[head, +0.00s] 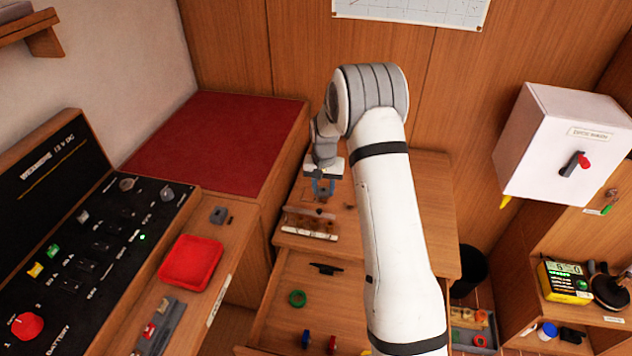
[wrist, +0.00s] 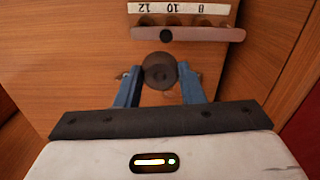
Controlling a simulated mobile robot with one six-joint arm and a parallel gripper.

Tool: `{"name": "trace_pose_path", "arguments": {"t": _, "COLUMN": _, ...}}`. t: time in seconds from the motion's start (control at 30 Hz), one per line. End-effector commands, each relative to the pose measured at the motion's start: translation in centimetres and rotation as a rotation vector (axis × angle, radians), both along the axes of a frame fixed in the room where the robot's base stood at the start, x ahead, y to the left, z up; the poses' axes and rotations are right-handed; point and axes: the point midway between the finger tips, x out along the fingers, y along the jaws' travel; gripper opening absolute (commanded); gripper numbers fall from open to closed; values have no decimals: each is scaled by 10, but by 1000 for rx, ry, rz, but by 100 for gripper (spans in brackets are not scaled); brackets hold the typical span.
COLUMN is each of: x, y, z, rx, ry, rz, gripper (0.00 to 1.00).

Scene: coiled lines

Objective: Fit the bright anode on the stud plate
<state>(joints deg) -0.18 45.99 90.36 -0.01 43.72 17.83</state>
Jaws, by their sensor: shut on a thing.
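My gripper (wrist: 161,67) is shut, its blue fingers on both sides of a round, dark grey-brown piece (wrist: 159,77) with a darker round centre. In the head view my gripper (head: 323,188) is low over the back left of the wooden worktop, just behind a small rack. The held piece looks dull in the wrist view, and I cannot tell whether it is the bright anode. Small light spots show beside both fingertips. I cannot make out the stud plate for certain; the held piece and fingers hide the surface below.
The rack (wrist: 190,34) carries a strip marked 12, 10, 8. An open drawer (head: 273,325) below holds a green ring (head: 297,298) and a black tool (head: 326,269). A red tray (head: 191,262) and a grey block (head: 218,215) stand left. A white box (head: 548,140) hangs right.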

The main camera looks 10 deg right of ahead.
Motion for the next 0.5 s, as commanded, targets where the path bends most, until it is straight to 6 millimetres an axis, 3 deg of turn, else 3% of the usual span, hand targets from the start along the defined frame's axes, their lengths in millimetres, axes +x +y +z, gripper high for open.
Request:
{"name": "trace_pose_path", "arguments": {"t": 0.03, "x": 22, "y": 0, "z": -21, "rx": 0, "ry": -3, "rz": -44, "gripper": 9}}
{"name": "trace_pose_path", "arguments": {"t": 0.2, "x": 78, "y": 1, "z": -45, "rx": 0, "ry": -2, "rz": -207, "gripper": 9}}
{"name": "trace_pose_path", "arguments": {"t": 0.33, "x": 110, "y": 1, "z": -59, "rx": -1, "ry": -2, "rz": -320, "gripper": 9}}
{"name": "trace_pose_path", "arguments": {"t": 0.5, "x": 134, "y": 1, "z": -69, "rx": -1, "ry": -2, "rz": -427, "gripper": 9}}
